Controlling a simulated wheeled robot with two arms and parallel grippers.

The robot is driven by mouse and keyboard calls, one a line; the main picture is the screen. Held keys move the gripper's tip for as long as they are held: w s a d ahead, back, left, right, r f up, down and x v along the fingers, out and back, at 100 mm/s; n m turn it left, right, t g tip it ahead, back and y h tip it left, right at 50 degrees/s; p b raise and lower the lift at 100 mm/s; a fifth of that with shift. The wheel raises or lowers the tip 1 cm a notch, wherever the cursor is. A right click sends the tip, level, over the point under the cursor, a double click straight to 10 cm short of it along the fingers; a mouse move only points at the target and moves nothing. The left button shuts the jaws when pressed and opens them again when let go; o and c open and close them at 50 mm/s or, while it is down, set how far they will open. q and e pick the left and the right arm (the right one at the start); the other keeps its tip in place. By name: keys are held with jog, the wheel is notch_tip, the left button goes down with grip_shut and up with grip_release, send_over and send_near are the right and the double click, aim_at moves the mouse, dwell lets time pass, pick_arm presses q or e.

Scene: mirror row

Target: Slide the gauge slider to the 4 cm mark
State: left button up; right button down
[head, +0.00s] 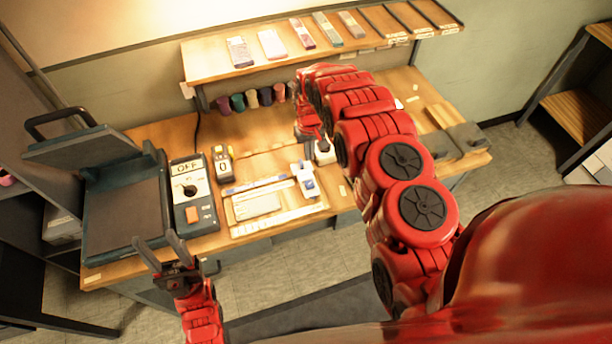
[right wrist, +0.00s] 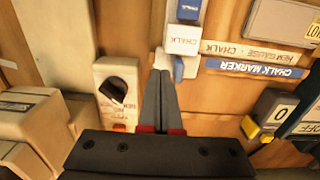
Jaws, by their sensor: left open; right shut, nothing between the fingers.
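I cannot make out the gauge slider or a 4 cm mark for certain in either view. A pale flat panel (head: 258,204) with printed strips lies on the bench in the head view. A blue and white piece marked CHALK (head: 307,182) stands at its right end; it also shows in the right wrist view (right wrist: 183,40). My right gripper (right wrist: 160,73) is shut and empty, its tips close to the piece's lower end; contact cannot be told. My left gripper (head: 153,240) is open and empty at the bench's front edge.
A white block with a black knob (right wrist: 116,90) is beside the right fingers. A counter reading 0 (head: 222,165) and a box marked OFF (head: 190,195) stand left of the panel. A dark press-like machine (head: 120,225) fills the bench's left end. A shelf (head: 265,75) runs above.

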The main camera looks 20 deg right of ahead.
jog(key=shift+f+b, duration=0.8)
jog(key=shift+f, duration=0.55)
